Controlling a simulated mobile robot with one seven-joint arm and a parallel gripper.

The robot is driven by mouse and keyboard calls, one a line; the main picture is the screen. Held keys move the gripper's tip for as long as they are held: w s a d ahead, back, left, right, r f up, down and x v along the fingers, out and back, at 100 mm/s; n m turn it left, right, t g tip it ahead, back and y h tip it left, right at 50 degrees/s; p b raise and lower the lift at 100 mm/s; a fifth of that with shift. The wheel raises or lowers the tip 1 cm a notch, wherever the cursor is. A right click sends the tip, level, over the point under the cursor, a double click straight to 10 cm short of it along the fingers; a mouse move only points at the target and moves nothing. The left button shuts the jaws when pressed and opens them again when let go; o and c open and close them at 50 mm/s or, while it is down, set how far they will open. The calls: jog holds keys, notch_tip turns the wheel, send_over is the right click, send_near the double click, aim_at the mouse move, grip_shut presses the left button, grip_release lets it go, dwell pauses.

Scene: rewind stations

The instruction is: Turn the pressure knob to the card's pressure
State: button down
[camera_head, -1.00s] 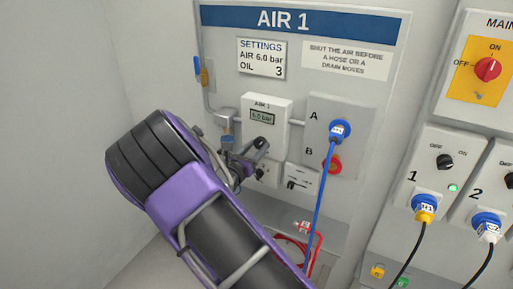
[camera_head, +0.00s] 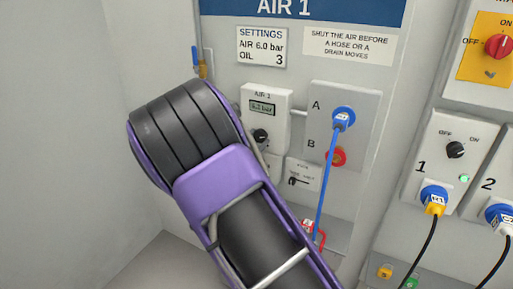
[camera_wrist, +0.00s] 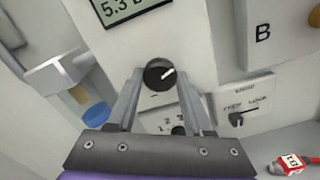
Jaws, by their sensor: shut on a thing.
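The pressure knob (camera_wrist: 160,75) is a round black knob with a white pointer tilted up and to the right in the wrist view. It also shows in the head view (camera_head: 260,135). My gripper (camera_wrist: 160,78) has one finger on each side of the pressure knob and is shut on it. In the head view my arm hides the fingers. The pressure display (camera_wrist: 129,8) above the knob begins with 5.3 in the wrist view; it is small in the head view (camera_head: 262,107). The settings card (camera_head: 262,46) reads AIR 6.0 bar, OIL 3.
A second black knob (camera_wrist: 178,131) with a numbered scale lies below, between the fingers. A lever plate (camera_wrist: 240,115) is to the right. A blue hose (camera_head: 327,180) hangs from port A.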

jog(key=shift+f+m+b, duration=0.1)
jog(key=shift+m+b, duration=0.45)
jog(key=shift+m, duration=0.05)
jog(key=shift+c, duration=1.5)
grip_release()
jog(key=v, duration=1.7)
jog(key=shift+s+p, duration=0.2)
jog(key=shift+p, duration=0.25)
jog(key=shift+a, duration=0.1)
